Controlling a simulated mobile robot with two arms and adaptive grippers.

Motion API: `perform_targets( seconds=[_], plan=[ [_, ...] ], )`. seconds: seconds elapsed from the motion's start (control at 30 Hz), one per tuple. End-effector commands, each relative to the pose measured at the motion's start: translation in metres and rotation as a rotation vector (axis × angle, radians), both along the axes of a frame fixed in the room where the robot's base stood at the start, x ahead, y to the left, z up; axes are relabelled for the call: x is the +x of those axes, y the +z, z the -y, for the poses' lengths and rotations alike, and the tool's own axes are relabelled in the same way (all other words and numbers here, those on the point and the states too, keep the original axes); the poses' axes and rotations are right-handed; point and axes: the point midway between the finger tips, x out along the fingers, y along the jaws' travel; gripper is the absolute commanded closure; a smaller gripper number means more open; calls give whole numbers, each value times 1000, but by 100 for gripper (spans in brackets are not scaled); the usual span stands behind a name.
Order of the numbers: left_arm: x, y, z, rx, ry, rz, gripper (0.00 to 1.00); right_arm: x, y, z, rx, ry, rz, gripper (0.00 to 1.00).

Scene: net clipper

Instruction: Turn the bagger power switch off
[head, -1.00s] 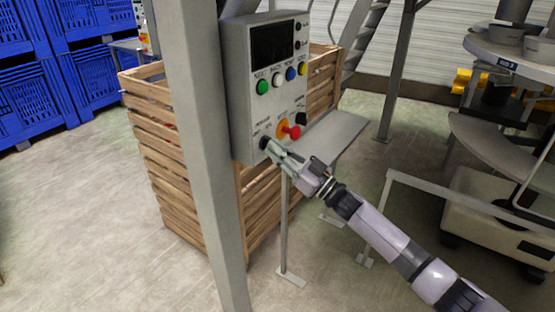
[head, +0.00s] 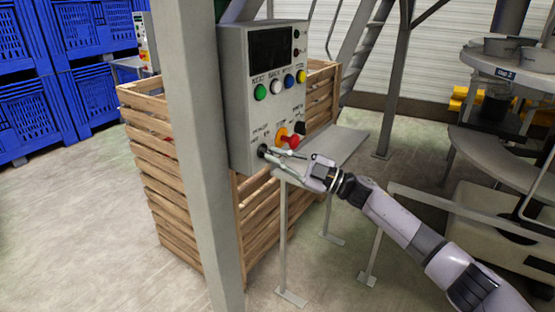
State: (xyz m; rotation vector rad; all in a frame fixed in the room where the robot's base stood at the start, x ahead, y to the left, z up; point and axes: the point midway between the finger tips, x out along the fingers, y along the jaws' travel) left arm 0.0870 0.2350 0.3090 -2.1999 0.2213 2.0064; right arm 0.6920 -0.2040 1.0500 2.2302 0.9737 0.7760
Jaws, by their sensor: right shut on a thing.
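The grey control box (head: 238,90) hangs beside a grey post, with a dark screen at its top. A small black switch knob (head: 262,150) sits at its lower left, under a small label that I cannot read clearly. My right gripper (head: 271,154) reaches in from the right and is shut on this knob, its fingers partly covering it. The knob's exact pointing direction is too small to tell. A red knob on an orange plate (head: 282,134) is just right of and above the fingers. My left gripper is out of view.
The grey post (head: 190,120) stands close at left. Wooden crates (head: 170,190) are behind the box. Metal railings (head: 283,240) stand below my right arm, and a round-topped machine (head: 500,150) is at right.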

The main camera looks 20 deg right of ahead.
Motion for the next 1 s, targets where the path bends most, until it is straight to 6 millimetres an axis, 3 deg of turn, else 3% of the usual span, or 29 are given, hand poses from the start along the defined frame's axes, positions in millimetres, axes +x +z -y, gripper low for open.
perform_targets(
  seconds=[0.57,0.6,0.87,1.0],
  plan=[
    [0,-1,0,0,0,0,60,0,-1,0,-28,-1,19,100],
    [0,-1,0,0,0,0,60,0,-1,0,-28,-1,19,89],
    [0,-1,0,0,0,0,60,0,-1,0,-26,0,18,72],
    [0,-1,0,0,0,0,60,0,0,0,-25,0,19,71]
  ],
)
